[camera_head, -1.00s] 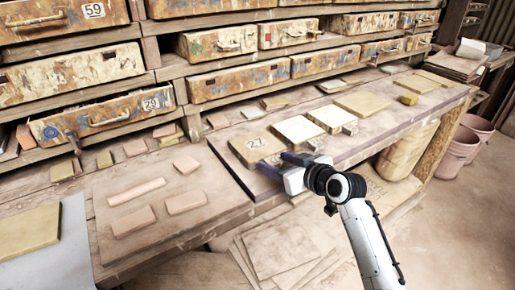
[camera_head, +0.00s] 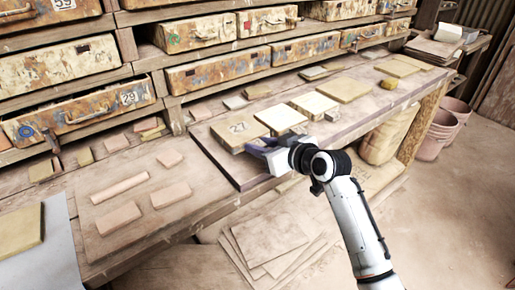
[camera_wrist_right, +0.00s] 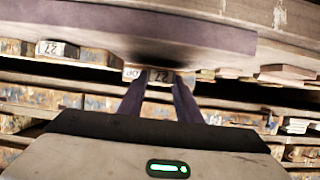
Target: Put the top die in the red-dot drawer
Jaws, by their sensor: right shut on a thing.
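My right gripper (camera_head: 262,147) is shut on the front edge of a yellowish square die marked 27 (camera_head: 238,127). The die seems slightly raised; I cannot tell whether another lies under it. In the right wrist view my gripper's two fingers (camera_wrist_right: 158,92) close on a numbered edge (camera_wrist_right: 162,77). Two paler dies, one nearer (camera_head: 280,118) and one farther (camera_head: 313,104), lie to its right. The drawer with the red mark (camera_head: 267,23) is in the upper row and looks closed. My left gripper is not in view.
A green-ringed drawer (camera_head: 190,36) stands left of the red-marked one, and a blue-ringed drawer (camera_head: 80,114) at the left sticks out. Several clay pieces lie on the front board (camera_head: 100,225). Pink buckets (camera_head: 440,130) stand on the floor at right.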

